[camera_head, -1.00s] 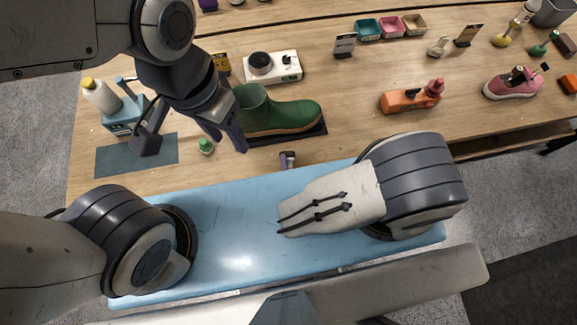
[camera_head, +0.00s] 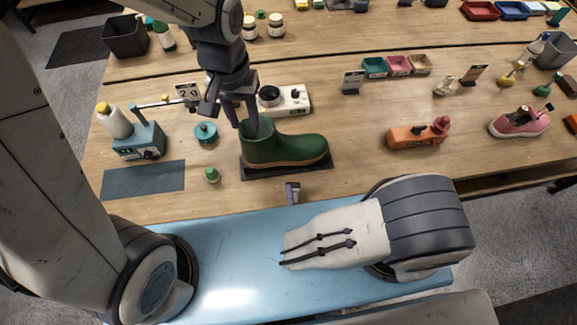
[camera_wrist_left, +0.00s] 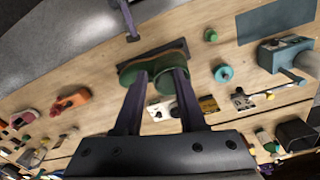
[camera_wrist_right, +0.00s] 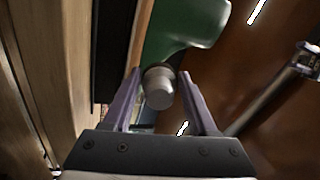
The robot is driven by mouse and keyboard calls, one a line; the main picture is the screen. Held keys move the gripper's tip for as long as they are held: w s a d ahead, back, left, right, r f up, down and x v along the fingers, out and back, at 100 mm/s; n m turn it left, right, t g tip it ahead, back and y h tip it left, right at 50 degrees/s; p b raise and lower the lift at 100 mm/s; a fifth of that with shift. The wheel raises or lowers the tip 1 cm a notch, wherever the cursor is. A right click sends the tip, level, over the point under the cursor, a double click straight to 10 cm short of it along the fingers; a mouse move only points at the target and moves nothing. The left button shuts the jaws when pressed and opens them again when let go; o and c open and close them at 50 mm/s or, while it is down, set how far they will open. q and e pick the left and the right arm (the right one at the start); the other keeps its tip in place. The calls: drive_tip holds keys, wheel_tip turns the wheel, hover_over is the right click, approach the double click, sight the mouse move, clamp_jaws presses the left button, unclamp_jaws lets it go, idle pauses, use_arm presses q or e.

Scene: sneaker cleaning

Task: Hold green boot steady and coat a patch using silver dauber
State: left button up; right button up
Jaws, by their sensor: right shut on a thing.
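The green boot (camera_head: 285,150) stands upright on a dark mat (camera_head: 286,168), toe to the right; it also shows in the left wrist view (camera_wrist_left: 143,70) and, in part, in the right wrist view (camera_wrist_right: 190,25). My left gripper (camera_head: 243,122) is at the boot's shaft from above, one finger overlapping its opening. Its fingers are apart in the left wrist view (camera_wrist_left: 160,72); contact is unclear. My right gripper (camera_wrist_right: 160,80) is shut on the silver dauber (camera_wrist_right: 159,88), its tip pointing toward the boot. In the head view only a purple fingertip (camera_head: 292,193) shows in front of the mat.
An orange tool (camera_head: 418,134) and a pink sneaker (camera_head: 519,122) lie to the right. The table between boot and orange tool is clear.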

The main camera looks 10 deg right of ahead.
sight(240, 133)
use_arm(q)
drive_tip(key=w+a+f+n, duration=0.1)
drive_tip(key=w+f, duration=0.2)
drive_tip(key=w+a+f+n, duration=0.1)
drive_tip(key=w+f, duration=0.3)
drive_tip(key=w+a+f+n, duration=0.1)
drive_tip(key=w+f, duration=0.2)
drive_tip(key=w, duration=0.1)
drive_tip(key=shift+a+f+n, duration=0.1)
drive_tip(key=shift+f+n, duration=0.15)
drive_tip(key=shift+n, duration=0.05)
drive_tip(key=shift+f, duration=4.9)
clamp_jaws()
drive_tip(key=shift+o, duration=0.2)
unclamp_jaws()
clamp_jaws()
